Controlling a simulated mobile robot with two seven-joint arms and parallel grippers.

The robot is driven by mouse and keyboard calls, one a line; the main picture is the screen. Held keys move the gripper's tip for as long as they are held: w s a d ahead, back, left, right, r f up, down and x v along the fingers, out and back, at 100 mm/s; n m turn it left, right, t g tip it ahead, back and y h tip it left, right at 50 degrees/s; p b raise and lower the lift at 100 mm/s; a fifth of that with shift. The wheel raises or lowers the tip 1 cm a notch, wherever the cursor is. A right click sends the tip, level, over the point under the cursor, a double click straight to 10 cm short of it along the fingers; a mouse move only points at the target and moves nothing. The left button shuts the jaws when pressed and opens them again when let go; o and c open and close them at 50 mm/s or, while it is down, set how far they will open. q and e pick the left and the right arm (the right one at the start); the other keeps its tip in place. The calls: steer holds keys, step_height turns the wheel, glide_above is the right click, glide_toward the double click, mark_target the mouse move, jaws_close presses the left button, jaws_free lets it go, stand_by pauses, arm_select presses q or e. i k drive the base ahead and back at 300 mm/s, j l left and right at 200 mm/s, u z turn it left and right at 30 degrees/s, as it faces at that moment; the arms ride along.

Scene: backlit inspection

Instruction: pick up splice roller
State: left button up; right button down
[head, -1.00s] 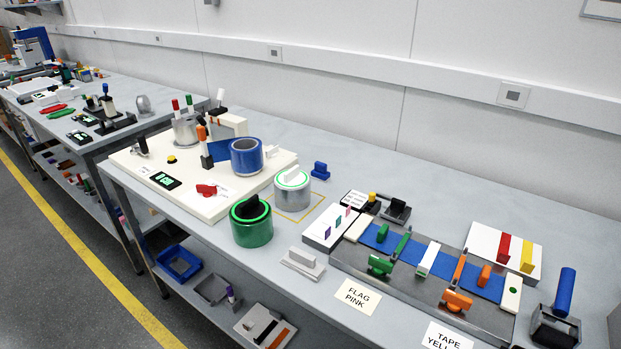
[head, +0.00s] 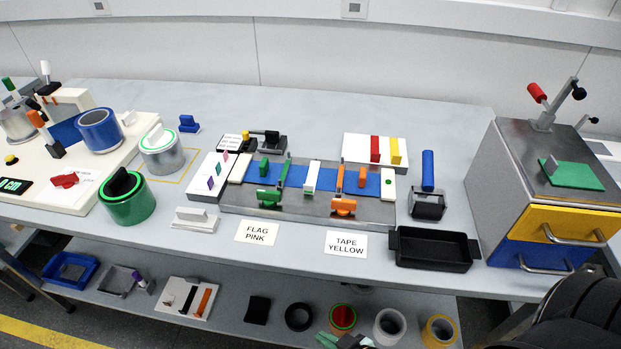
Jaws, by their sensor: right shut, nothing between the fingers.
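The splice roller appears to be the tool with an upright blue handle (head: 428,168). It stands at a dark grey metal block or cradle (head: 428,206) on the bench, right of the splicing plate; its lower end is hidden in the block. My right gripper (head: 354,342) seems to show only as small grey tips at the bottom edge, cut off by the frame. It is shut and empty, well below and left of the roller in the picture. My left gripper is not in view.
A black tray (head: 434,248) lies just in front of the roller's block. A grey drawer cabinet (head: 492,182) with yellow and blue drawers stands to the right. The splicing plate (head: 300,205) is to the left. Clear bench (head: 440,130) lies behind the roller.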

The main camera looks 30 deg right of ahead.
mark_target(427, 188)
steer(key=z, duration=1.7)
steer(key=k+l+z, duration=0.2)
steer(key=k+l, duration=0.2)
steer(key=k+l+z, duration=0.2)
steer(key=k+l, duration=0.2)
steer(key=l, duration=0.2)
